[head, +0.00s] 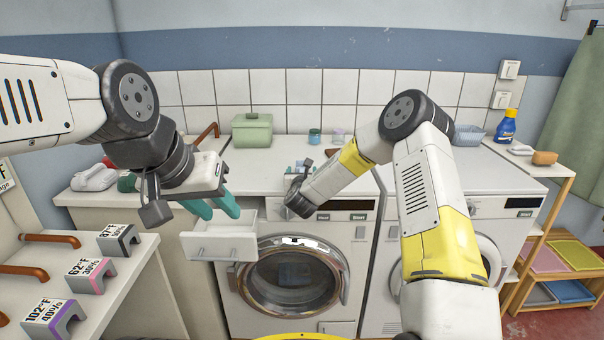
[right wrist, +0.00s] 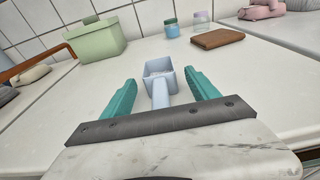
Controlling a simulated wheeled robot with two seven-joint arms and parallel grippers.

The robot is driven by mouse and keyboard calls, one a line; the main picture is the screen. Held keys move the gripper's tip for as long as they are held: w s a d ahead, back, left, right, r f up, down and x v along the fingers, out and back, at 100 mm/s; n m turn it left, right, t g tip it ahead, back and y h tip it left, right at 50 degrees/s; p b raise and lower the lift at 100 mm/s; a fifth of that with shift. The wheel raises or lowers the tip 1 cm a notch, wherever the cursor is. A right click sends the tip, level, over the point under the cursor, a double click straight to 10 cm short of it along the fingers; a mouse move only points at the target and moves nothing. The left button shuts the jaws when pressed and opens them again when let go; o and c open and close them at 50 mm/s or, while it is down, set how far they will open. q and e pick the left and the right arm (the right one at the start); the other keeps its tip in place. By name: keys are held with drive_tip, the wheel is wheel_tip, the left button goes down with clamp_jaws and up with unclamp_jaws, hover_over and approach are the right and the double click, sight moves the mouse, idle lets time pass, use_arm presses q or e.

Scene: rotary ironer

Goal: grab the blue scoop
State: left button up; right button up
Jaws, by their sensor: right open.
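The pale blue scoop (right wrist: 158,70) lies on the white worktop in the right wrist view. Its square cup is just past my fingertips and its handle (right wrist: 160,95) points back toward my palm. My right gripper (right wrist: 159,78) is open, with a teal finger on each side of the handle and no visible contact. In the head view my right gripper (head: 300,167) is over the washer top, and I cannot make out the scoop clearly there. My left gripper (head: 217,206) is open and empty, with its teal fingers apart above the pulled-out drawer.
A green lidded box (right wrist: 95,40) stands behind the scoop to the left. Two small jars (right wrist: 172,28) and a brown board (right wrist: 217,38) lie behind it to the right. The open white drawer (head: 222,246) juts out from the washer (head: 345,262). A blue bottle (head: 506,126) stands far right.

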drive_tip(key=c, duration=1.5)
drive_tip(key=shift+o, duration=0.2)
